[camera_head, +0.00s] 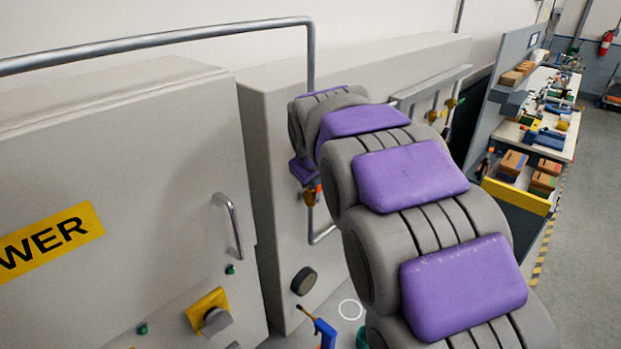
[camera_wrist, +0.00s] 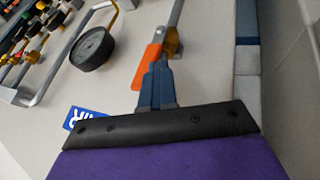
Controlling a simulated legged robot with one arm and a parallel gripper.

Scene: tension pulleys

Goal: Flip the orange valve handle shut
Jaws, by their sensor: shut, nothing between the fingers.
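The orange valve handle (camera_wrist: 147,67) shows in the wrist view as a flat lever beside a brass valve body (camera_wrist: 172,44) on a grey pipe (camera_wrist: 179,15). The lever slants down and left, at a small angle to the pipe. My gripper (camera_wrist: 160,66) has its blue-grey fingers together and empty. The fingertips are right beside the lever, on its right, in front of the pipe; I cannot tell whether they touch it. In the head view, a small part of the orange handle (camera_head: 318,187) and brass valve (camera_head: 309,197) shows beside my purple wrist, and my arm hides the fingertips.
A round gauge (camera_wrist: 92,48), a blue sign (camera_wrist: 82,118) and several coloured valves (camera_wrist: 30,45) are on the panel in the wrist view. In the head view, a grey cabinet (camera_head: 120,190) stands at left and a workbench (camera_head: 545,125) at right. The floor (camera_head: 590,220) there is clear.

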